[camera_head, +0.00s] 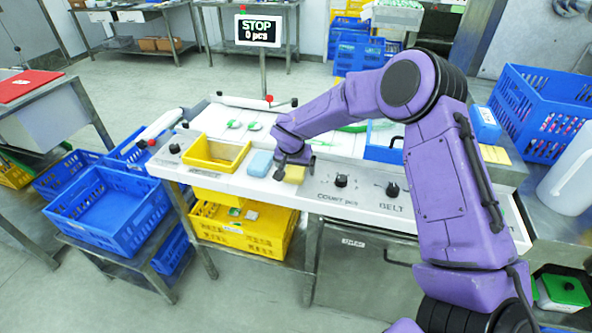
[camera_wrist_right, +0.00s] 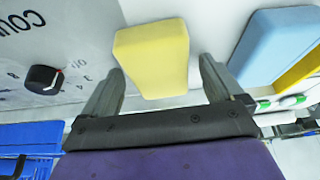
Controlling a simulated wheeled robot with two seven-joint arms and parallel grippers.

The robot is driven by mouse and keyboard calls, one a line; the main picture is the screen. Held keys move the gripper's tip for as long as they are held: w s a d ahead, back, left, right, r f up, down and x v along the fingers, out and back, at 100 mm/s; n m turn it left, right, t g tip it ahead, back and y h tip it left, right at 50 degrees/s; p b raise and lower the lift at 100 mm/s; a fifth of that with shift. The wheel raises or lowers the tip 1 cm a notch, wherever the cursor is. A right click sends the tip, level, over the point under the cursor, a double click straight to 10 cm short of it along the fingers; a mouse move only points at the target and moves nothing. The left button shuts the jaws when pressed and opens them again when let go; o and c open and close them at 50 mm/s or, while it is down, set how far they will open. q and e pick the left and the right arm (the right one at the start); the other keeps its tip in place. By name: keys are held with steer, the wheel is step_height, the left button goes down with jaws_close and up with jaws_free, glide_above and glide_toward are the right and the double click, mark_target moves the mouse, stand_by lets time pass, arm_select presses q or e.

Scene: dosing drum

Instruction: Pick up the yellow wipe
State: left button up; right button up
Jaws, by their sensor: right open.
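The yellow wipe (camera_head: 295,174) is a small block on the white front panel of the machine, to the right of a light blue wipe (camera_head: 260,163). My right gripper (camera_head: 294,160) is just above and behind it in the head view, partly hiding it. In the right wrist view the yellow wipe (camera_wrist_right: 153,58) lies ahead of and partly between the two fingers of my right gripper (camera_wrist_right: 160,85). The fingers are spread apart, one on each side, with gaps visible. The light blue wipe (camera_wrist_right: 275,45) is right of the right finger there. My left gripper is not in view.
A yellow tray (camera_head: 213,155) stands left of the wipes. A black knob (camera_head: 341,180) is to the right on the panel, and shows close to the left finger in the wrist view (camera_wrist_right: 43,79). A blue bin (camera_head: 384,142) is further right. A sign reading STOP (camera_head: 258,31) stands behind.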

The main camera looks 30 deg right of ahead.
mark_target(295, 167)
steer(key=c, duration=1)
steer(key=shift+r+b, duration=0.1)
steer(key=shift+b, duration=0.3)
step_height(295, 167, up, 3)
steer(key=shift+w+f+b, duration=0.1)
steer(key=shift+b, duration=0.2)
steer(key=s+a+r, duration=0.3)
steer(key=s+a+r+b, duration=0.1)
steer(key=s+a+r, duration=0.2)
steer(key=a+r, duration=0.1)
steer(key=s+a+r, duration=0.3)
steer(key=shift+a+r+b, duration=0.3)
steer(key=shift+a+b, duration=0.1)
